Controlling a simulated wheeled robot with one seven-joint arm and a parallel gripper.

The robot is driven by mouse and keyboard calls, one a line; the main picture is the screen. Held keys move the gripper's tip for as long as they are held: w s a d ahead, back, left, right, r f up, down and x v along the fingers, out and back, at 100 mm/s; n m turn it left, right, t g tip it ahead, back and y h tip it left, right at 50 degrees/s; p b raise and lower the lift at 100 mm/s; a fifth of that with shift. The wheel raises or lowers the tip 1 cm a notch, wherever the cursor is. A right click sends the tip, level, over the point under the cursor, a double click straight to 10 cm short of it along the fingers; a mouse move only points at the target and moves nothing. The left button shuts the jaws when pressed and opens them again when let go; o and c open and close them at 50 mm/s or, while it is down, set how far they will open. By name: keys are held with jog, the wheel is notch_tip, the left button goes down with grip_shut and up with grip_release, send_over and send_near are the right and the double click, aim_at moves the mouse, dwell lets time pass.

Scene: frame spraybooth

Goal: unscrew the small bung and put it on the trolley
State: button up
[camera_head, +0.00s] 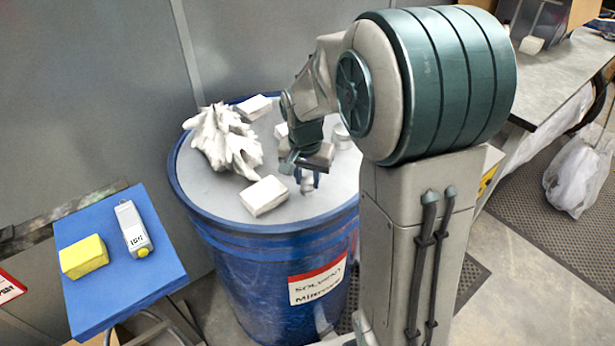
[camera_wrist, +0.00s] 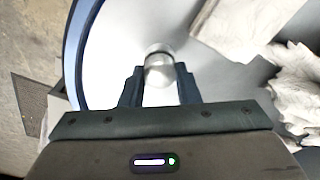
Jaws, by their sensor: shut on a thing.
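A blue drum (camera_head: 285,245) with a pale lid stands in the middle of the head view. My gripper (camera_head: 306,178) points down over the front right of the lid. In the wrist view my gripper (camera_wrist: 160,84) is shut on the small bung, a pale metallic cylinder (camera_wrist: 159,68), with one dark finger on each side. The bung is at the lid; I cannot tell whether it is still threaded in. In the head view it is mostly hidden by the fingers. The trolley, with a blue top (camera_head: 95,222), stands left of the drum.
A yellow block (camera_head: 84,257) and a grey device (camera_head: 132,228) lie on the trolley; its front part is bare. A crumpled white rag (camera_head: 225,142) and several white blocks (camera_head: 264,196) lie on the lid. A round pale cap (camera_head: 343,136) sits behind my gripper.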

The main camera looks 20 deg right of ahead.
jog(key=shift+n+y, duration=0.3)
jog(key=shift+n, duration=2)
jog(key=shift+d+n, duration=0.1)
jog(key=shift+n, duration=1)
jog(key=shift+n+y, duration=0.3)
jog(key=shift+n, duration=0.9)
jog(key=n, duration=0.4)
jog(key=shift+n+b, duration=0.3)
jog(key=shift+b, duration=0.05)
